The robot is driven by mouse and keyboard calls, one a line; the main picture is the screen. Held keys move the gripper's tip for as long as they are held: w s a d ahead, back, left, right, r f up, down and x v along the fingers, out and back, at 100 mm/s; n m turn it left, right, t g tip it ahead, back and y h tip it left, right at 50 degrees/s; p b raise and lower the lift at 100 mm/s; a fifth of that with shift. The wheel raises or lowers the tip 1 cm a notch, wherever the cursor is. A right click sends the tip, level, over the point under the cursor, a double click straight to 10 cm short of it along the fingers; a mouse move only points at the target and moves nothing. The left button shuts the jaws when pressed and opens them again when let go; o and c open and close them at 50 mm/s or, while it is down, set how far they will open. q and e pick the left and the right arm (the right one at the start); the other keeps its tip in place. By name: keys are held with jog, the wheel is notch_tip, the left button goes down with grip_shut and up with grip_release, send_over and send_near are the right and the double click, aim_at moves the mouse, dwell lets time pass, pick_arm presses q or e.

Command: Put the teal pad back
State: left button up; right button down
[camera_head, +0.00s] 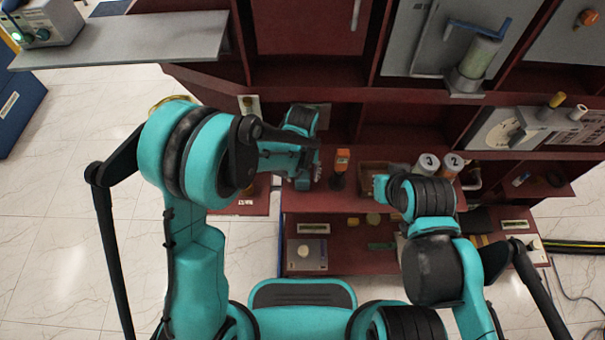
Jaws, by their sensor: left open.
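A small flat green-teal piece (381,246), which looks like the teal pad, lies on the lower dark red shelf, left of my right arm. My left gripper (303,182) is at the front of the dark red cabinet, above and to the left of that piece and apart from it. It is open; its fingers are small and partly hidden by its own wrist, and I see nothing held in it. My right arm is folded in front of the shelf on the right. Its gripper cannot be made out behind the arm links.
An orange-topped dark item (341,167) stands just right of my left gripper. An open box (376,172) and two numbered cylinders (427,164) (452,164) are further right. A grey plate with a round knob (306,254) and a yellow piece (352,221) are on the lower shelf.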

pick_arm(q)
notch_tip(320, 180, up, 12)
jog(key=p, duration=0.4)
jog(key=s+a+r+t, duration=0.3)
jog(key=s+a+r, duration=0.2)
jog(key=a, duration=0.4)
jog(key=s+a+r+t, duration=0.4)
jog(key=s+a+r, duration=0.2)
jog(key=s+a, duration=0.1)
jog(key=shift+s+a, duration=0.35)
jog(key=shift+a, duration=0.55)
jog(key=shift+r, duration=0.1)
